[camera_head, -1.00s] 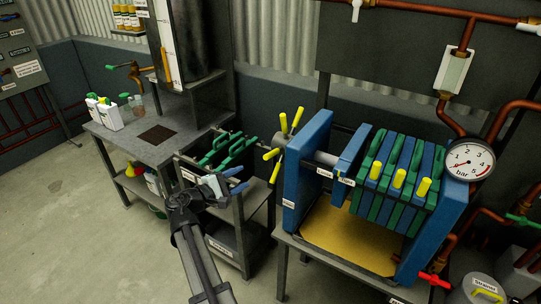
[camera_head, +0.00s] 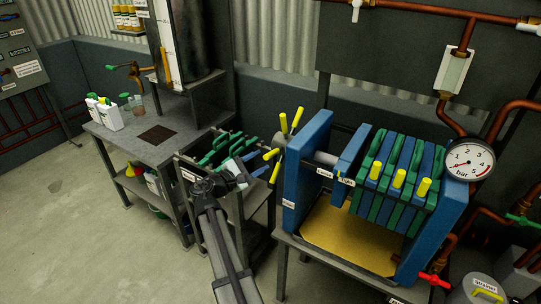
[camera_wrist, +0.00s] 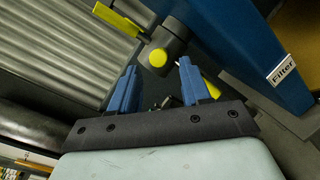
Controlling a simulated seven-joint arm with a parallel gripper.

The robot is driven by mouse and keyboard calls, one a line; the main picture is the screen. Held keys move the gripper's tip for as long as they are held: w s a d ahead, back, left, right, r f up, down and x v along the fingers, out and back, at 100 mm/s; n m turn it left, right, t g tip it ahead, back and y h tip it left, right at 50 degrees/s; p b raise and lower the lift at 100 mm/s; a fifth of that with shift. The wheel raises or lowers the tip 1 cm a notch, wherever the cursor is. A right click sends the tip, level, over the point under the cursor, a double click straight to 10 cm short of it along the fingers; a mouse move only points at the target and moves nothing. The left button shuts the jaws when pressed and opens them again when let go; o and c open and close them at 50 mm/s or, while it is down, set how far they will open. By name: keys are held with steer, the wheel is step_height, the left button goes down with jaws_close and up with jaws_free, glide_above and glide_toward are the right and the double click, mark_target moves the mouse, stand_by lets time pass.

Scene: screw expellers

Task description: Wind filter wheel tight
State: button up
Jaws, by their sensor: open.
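The filter wheel (camera_head: 280,142) is a grey hub with several yellow-tipped spokes on the left face of the blue filter press (camera_head: 304,170). In the wrist view the wheel (camera_wrist: 172,41) is ahead of my fingers, with one yellow tip facing me and another reaching to the upper left. My gripper (camera_head: 249,165) is to the left of the wheel and a little below it. In the wrist view my gripper (camera_wrist: 158,68) has its two blue fingers spread, with nothing held between them. I see no clear contact with a spoke. The wheel's far-side spokes are partly hidden.
A rack with green-handled plates (camera_head: 222,143) stands just behind my gripper. Green and blue plates (camera_head: 400,180) with yellow knobs fill the press, and a pressure gauge (camera_head: 469,160) is at right. Open floor (camera_head: 70,235) lies to the left.

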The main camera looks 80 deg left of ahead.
mark_target(271, 155)
steer(key=shift+x, duration=3.05)
jaws_close()
